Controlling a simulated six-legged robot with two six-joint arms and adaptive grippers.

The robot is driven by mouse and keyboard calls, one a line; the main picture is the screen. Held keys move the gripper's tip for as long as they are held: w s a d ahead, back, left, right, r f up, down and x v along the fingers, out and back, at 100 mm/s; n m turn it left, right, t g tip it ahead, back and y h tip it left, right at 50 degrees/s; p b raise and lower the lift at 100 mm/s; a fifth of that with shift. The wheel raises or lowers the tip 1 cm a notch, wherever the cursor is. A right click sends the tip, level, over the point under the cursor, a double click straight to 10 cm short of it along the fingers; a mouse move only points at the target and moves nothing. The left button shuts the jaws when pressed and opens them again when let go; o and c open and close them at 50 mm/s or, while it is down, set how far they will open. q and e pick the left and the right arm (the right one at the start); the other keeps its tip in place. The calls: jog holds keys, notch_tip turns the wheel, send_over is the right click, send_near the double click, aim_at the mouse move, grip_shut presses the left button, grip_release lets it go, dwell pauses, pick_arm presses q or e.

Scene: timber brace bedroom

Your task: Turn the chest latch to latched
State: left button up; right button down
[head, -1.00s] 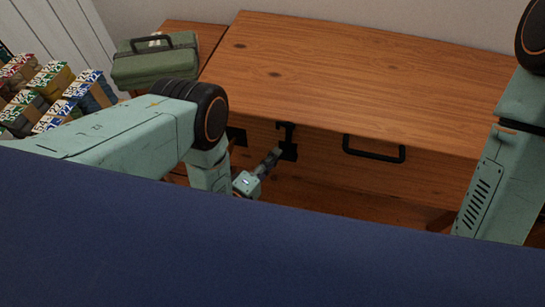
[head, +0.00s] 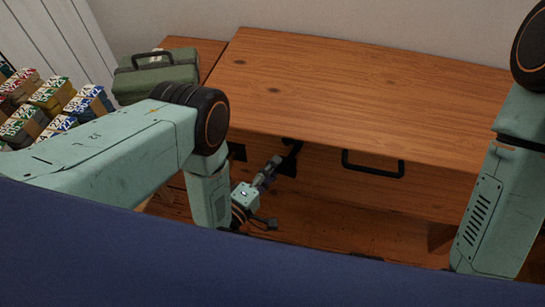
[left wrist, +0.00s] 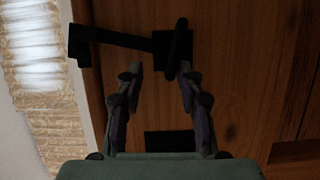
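The wooden chest (head: 330,95) has a black latch (head: 291,150) on its front, below the lid edge. In the left wrist view the latch (left wrist: 135,39) shows as a dark bar with a bent end and a wider block with a raised piece. My left gripper (head: 277,162) is at the latch in the head view. In the left wrist view its two fingers (left wrist: 162,68) are spread apart, with their tips by the wider block. Whether they touch it is too dark to tell. My right arm shows at the right; its gripper is out of view.
A black pull handle (head: 373,168) sits right of the latch. Another dark plate (head: 237,151) is on the chest front to the left. A green case (head: 155,75) and several colored bundles (head: 52,93) are at the left. A blue surface (head: 150,260) fills the foreground.

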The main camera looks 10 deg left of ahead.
pick_arm(q)
notch_tip(320, 180, up, 8)
jog(key=shift+r, duration=0.2)
dwell(0.3)
